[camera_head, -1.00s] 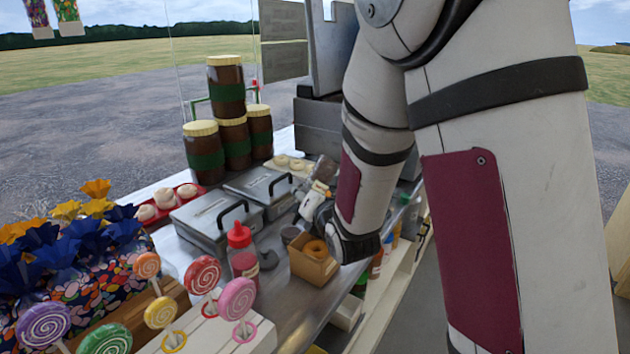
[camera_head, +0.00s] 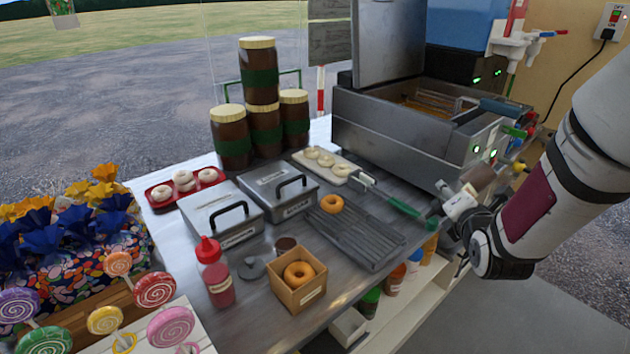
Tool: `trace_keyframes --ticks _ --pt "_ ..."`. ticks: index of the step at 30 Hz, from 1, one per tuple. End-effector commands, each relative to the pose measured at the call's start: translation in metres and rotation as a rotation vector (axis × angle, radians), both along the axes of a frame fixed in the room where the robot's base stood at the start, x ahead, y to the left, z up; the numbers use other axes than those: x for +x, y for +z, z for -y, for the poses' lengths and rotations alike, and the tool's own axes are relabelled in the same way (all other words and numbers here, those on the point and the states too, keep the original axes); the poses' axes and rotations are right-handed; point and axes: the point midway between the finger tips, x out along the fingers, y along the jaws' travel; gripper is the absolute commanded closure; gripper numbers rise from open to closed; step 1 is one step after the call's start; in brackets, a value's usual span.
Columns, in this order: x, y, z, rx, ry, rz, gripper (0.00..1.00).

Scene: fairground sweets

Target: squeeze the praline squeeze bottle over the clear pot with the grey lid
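My gripper (camera_head: 464,212) is at the right, beyond the counter's right edge and in front of the fryer. It appears shut on a brown bottle with a pale label, which I take for the praline squeeze bottle (camera_head: 484,179); it is tilted, and the fingers are small and partly hidden. A small clear pot (camera_head: 286,246) with dark contents stands on the counter behind the doughnut box, well left of my gripper. A round grey lid (camera_head: 252,269) lies on the counter beside it, so the pot looks open.
A red squeeze bottle (camera_head: 216,276) and a cardboard box (camera_head: 298,292) holding a doughnut flank the pot. Two lidded metal bins (camera_head: 223,217), a dark rack (camera_head: 362,243), a green-handled tool (camera_head: 405,210) and the fryer (camera_head: 400,128) stand behind. Lollipops (camera_head: 155,290) rise at front left.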

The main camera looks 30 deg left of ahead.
Motion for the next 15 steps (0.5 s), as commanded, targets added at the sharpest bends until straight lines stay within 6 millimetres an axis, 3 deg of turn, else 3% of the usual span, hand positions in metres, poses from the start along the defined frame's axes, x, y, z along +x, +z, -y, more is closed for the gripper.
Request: trace_keyframes --ticks 1,6,12,15 --pt "-0.009 0.006 -0.030 0.015 0.043 -0.010 0.70" --pt "-0.037 0.010 -0.118 0.063 0.163 -0.052 0.70" --pt "-0.083 0.013 -0.208 0.114 0.282 -0.107 0.70" --pt "-0.105 0.014 -0.241 0.132 0.327 -0.129 0.70"
